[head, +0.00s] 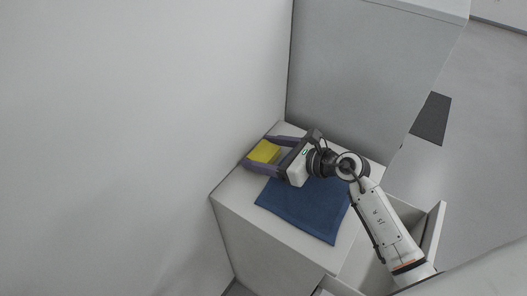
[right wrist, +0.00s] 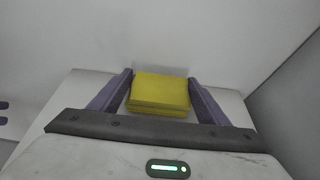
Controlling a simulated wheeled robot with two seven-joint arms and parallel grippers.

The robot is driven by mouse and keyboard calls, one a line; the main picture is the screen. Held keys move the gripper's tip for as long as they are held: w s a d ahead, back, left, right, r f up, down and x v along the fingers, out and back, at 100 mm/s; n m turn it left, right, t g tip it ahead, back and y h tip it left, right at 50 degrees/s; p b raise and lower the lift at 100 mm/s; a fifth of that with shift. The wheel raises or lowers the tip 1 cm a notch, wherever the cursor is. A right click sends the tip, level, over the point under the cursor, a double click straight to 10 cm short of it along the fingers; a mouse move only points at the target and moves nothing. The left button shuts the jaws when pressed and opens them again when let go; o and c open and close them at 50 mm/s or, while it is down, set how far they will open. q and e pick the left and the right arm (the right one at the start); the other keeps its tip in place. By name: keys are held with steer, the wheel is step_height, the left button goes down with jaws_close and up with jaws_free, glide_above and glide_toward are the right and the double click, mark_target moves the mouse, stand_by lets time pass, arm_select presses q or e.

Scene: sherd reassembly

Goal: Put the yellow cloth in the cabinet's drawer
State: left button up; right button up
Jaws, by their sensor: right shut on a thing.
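The yellow cloth (head: 264,152) is a folded block at the far left corner of the white cabinet's top (head: 232,196). My right gripper (head: 257,152) has its two purple fingers on either side of the cloth and is shut on it. In the right wrist view the cloth (right wrist: 160,92) sits between the fingers (right wrist: 160,84). I cannot tell whether it touches the top. The cabinet's drawer (head: 434,232) stands open at the lower right, partly hidden behind my right arm. My left gripper is out of view.
A dark blue cloth (head: 305,212) lies flat on the cabinet top, beneath and in front of my right wrist. A white wall (head: 130,120) rises at the left. A tall grey unit (head: 365,80) stands behind the top. Open floor (head: 490,120) lies to the right.

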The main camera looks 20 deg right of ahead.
steer(key=shift+f, duration=0.2)
steer(key=o, duration=1)
steer(key=shift+o, duration=0.2)
steer(key=shift+r, duration=0.1)
